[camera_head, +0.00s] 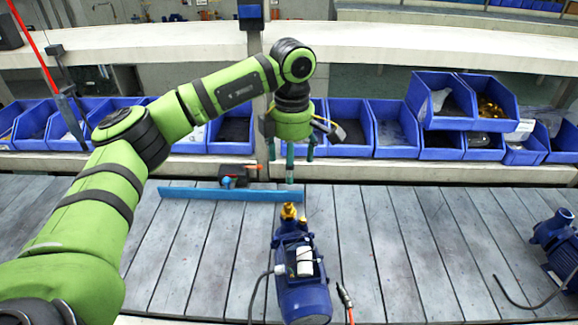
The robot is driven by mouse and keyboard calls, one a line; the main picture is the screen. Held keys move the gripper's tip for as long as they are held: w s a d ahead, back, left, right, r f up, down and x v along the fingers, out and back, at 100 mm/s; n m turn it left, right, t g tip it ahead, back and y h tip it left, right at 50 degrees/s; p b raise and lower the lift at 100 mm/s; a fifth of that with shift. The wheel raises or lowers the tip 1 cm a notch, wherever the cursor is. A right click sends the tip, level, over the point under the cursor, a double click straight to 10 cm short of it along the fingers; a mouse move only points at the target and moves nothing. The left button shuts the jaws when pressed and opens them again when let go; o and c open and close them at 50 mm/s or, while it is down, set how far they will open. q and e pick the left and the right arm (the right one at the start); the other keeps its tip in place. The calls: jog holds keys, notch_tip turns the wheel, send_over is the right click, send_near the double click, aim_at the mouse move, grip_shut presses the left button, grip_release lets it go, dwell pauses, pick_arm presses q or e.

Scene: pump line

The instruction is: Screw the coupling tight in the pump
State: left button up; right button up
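The blue pump (303,268) lies on the grey slatted table, with a white cylinder and black cables on it. The brass coupling (289,211) is at the pump's far end. My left gripper (290,168) hangs pointing down above and a little beyond the coupling, with a visible gap between them. Its teal fingers are spread apart, and I see nothing held between them. Whether the coupling is seated tight cannot be made out at this size. My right gripper is not in view.
A blue bar (232,194) lies across the table behind the pump, with a small dark red-and-black device (234,176) behind it. Blue bins (396,128) line the back shelf. Another blue pump (560,250) is at right.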

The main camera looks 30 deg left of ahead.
aim_at(288, 205)
pick_arm(q)
jog(key=f+m, duration=0.1)
jog(key=f, duration=0.1)
jog(key=f+m, duration=0.1)
jog(key=f, duration=0.1)
jog(key=f+m+b, duration=0.1)
jog(key=f, duration=0.1)
jog(key=shift+a+f+m, duration=0.3)
jog(key=shift+s+f+b, duration=0.1)
jog(key=shift+f+b, duration=0.2)
jog(key=shift+f, duration=0.15)
jog(key=shift+f+b, duration=1.15)
jog(key=shift+f, duration=0.85)
jog(key=shift+f+b, duration=0.15)
jog(key=shift+b, duration=0.2)
jog(key=shift+f+b, duration=0.55)
jog(key=shift+f, duration=0.2)
